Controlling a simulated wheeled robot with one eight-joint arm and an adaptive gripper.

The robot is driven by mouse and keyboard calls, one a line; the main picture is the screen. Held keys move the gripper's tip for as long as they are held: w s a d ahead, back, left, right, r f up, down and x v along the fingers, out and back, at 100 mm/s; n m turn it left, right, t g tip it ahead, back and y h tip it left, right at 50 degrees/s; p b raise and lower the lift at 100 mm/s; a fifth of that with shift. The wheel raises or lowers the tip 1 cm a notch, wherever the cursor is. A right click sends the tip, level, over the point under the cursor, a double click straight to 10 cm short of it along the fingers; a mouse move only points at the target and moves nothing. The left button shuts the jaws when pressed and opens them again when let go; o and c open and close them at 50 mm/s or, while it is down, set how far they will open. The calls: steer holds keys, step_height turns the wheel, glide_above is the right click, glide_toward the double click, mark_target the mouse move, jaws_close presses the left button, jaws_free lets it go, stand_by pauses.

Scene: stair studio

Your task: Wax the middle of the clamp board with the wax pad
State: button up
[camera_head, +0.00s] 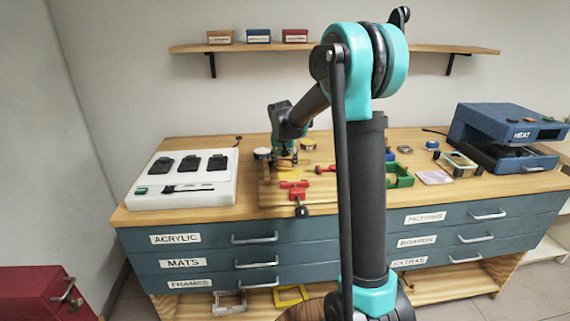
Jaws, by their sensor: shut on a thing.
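The clamp board (268,196) is a wooden board near the bench's front edge, left of my arm. Red clamps (294,185) sit at its front, with another red piece at its right. My gripper (285,160) points down over the back part of the board. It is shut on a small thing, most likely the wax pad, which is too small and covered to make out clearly. A yellow patch (290,174) shows on the board just below the gripper. I cannot tell whether the held thing touches the board.
A round tin (262,154) stands left of the gripper and a yellow round thing (308,144) behind it. A white tray (150,193) with black tools is at left. Green frame (400,177), pink sheet (434,177) and blue heat press (508,137) are at right. My arm hides the bench's middle.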

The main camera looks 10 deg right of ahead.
mark_target(285, 159)
steer(key=shift+w+r, duration=0.1)
steer(key=shift+r, duration=2.5)
steer(key=shift+r, duration=0.1)
steer(key=shift+r, duration=1.4)
